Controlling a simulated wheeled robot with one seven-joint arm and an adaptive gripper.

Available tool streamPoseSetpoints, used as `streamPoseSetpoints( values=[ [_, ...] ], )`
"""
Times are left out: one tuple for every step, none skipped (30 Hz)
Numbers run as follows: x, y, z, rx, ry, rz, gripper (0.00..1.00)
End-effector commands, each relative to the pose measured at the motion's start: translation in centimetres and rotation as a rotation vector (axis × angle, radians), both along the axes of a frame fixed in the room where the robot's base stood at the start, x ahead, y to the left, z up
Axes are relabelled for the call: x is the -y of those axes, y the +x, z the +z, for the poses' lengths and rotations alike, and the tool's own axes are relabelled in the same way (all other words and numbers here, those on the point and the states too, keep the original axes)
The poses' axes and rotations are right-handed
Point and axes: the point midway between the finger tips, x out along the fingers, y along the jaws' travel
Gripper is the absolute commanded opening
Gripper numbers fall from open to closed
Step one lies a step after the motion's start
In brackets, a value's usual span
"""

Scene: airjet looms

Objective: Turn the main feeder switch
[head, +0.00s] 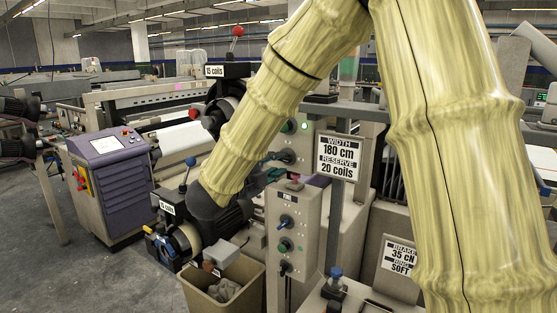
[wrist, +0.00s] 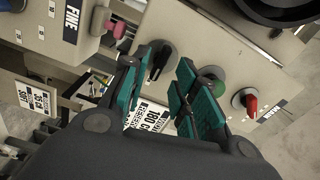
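In the wrist view a beige panel (wrist: 215,50) carries a black rotary knob (wrist: 161,66), a round green control (wrist: 213,84) and a red-handled switch (wrist: 250,102). A partly cut-off dark label that seems to read MAIN (wrist: 272,110) is beside the red switch. My gripper (wrist: 170,75) is open, with teal pads apart and nothing held. The black knob shows between and beyond the fingertips; I cannot tell whether they touch it. The red switch is to the right of the fingers. In the head view my gripper (head: 268,176) is small and partly hidden near the panels.
A nearer control box (head: 293,210) with several knobs stands beside my gripper. A sign on a post (head: 339,157) is to its right. A bin (head: 240,275) stands below my arm. A pink knob (wrist: 116,32) and a FINE label (wrist: 71,24) are left in the wrist view.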

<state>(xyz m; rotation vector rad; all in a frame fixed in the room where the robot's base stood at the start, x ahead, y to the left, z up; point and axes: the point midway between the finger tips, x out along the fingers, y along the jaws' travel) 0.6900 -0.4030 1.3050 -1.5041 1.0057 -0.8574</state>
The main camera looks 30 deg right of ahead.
Motion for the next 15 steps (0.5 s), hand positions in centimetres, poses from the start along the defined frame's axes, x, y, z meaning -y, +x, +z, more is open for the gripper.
streamPoseSetpoints(
  values=[
    [0.4,0.2,0.2,0.000,0.001,0.000,0.29],
    [0.7,0.3,0.2,0.000,0.001,0.000,0.29],
    [1.1,0.4,0.2,0.000,0.001,-0.001,0.29],
    [1.3,0.5,0.1,-0.002,0.001,-0.001,0.29],
    [1.6,0.6,0.1,-0.002,0.001,-0.001,0.29],
    [1.9,0.8,0.1,-0.001,0.002,-0.001,0.29],
    [2.1,0.9,0.1,-0.001,0.002,0.000,0.29],
    [2.4,1.0,0.2,0.000,0.001,0.000,0.29],
    [2.4,1.0,0.0,0.000,0.000,0.001,0.29],
    [2.4,1.0,0.0,0.000,0.000,0.001,0.29],
    [2.3,1.0,0.0,0.000,0.000,0.001,0.29],
    [2.4,1.0,-0.1,0.000,0.000,0.001,0.29],
    [2.4,1.0,-0.1,0.000,0.000,0.001,0.29],
    [2.4,1.0,-0.1,0.000,0.000,0.001,0.29],
    [2.4,1.0,-0.1,0.000,0.000,0.001,0.29]
  ],
)
